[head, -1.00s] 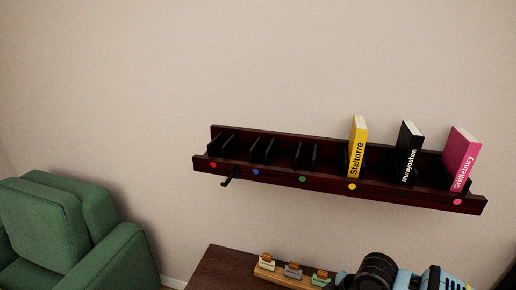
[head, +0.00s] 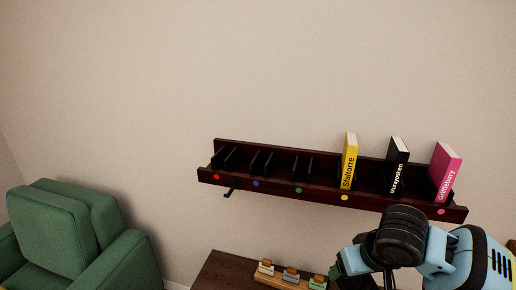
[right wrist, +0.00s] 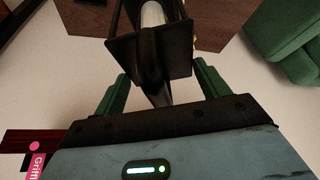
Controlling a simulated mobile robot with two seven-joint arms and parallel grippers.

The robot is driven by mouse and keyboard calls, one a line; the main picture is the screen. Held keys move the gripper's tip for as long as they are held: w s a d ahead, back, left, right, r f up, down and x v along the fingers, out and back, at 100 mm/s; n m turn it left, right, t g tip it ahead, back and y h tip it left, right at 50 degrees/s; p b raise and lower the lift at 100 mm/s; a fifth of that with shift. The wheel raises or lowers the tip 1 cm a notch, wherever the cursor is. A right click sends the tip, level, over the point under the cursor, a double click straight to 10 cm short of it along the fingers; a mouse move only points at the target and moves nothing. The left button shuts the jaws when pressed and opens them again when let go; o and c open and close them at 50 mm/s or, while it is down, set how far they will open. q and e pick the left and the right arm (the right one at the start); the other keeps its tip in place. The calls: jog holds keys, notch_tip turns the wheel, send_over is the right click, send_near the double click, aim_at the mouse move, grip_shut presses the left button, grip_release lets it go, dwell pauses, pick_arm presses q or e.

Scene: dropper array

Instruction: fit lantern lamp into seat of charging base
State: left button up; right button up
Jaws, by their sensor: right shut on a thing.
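In the right wrist view the lantern lamp (right wrist: 152,15) has a black frame around a pale inner cylinder, cut off by the top edge. My right gripper (right wrist: 160,74) has its green fingers on either side of the lamp's dark narrow part and is shut on it. In the head view my right arm shows at the lower right; its jaws and the lamp cannot be made out clearly there. I cannot make out the charging base in either view. My left gripper is not in view.
A dark wall shelf (head: 240,183) holds a yellow book (head: 349,162), a black book (head: 397,166) and a pink book (head: 446,172). Below is a brown table (head: 222,274) with a wooden holder of small tagged blocks (head: 290,274). A green armchair (head: 60,230) stands at left.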

jog(key=shift+s+d+r+m+h, duration=0.1)
jog(key=shift+d+r+m+h, duration=0.1)
jog(key=shift+r+m, duration=0.4)
jog(key=shift+s+d+r+m+h, duration=0.1)
jog(key=shift+d+r+m+h, duration=0.15)
jog(key=shift+r, duration=0.65)
jog(key=shift+f, duration=0.1)
